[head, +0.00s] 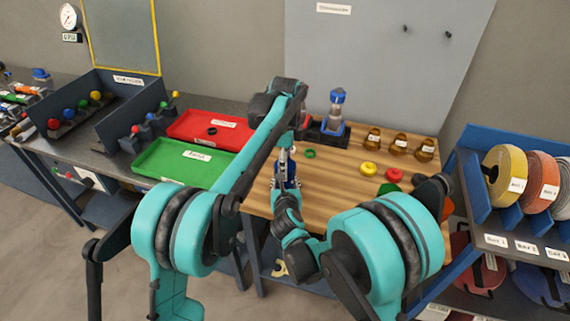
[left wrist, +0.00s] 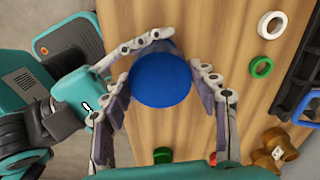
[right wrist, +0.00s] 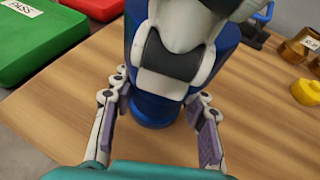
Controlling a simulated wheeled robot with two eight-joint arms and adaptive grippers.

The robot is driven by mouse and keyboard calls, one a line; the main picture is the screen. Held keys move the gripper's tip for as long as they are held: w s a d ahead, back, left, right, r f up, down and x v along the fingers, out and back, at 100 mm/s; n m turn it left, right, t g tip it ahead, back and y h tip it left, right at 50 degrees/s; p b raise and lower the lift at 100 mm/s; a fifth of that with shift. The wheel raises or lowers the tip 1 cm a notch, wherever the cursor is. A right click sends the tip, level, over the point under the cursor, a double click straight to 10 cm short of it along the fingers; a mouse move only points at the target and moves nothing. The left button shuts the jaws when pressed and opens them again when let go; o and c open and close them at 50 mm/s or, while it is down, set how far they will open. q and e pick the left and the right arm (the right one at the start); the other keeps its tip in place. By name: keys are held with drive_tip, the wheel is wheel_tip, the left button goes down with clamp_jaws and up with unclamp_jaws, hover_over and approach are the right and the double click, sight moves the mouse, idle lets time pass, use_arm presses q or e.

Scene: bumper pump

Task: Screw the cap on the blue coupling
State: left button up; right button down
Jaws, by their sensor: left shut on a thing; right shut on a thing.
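The blue coupling (head: 292,183) stands upright over the wooden table, between my two grippers. In the left wrist view a smooth, round blue top (left wrist: 160,80), apparently the cap, shows from above. My left gripper (left wrist: 163,78) has its fingers closed on either side of it. In the right wrist view my right gripper (right wrist: 160,124) is shut on the lower blue body (right wrist: 150,110) from the side. A white and dark grey finger part blocks the middle of the wider blue part above. Whether the cap sits fully on the coupling cannot be told.
A dark rack (head: 325,133) holds a blue-topped unit (head: 337,100). A green ring (head: 310,153) and a white ring (left wrist: 271,25) lie nearby. Yellow (head: 368,169) and red (head: 393,174) pieces and brown fittings (head: 399,144) lie right. Green (head: 160,170) and red (head: 190,133) trays stand left.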

use_arm(q)
drive_tip(key=m, duration=1.3)
drive_tip(key=shift+m, duration=0.4)
drive_tip(key=m, duration=0.4)
drive_tip(key=o, duration=1.2)
drive_tip(key=shift+r, duration=0.1)
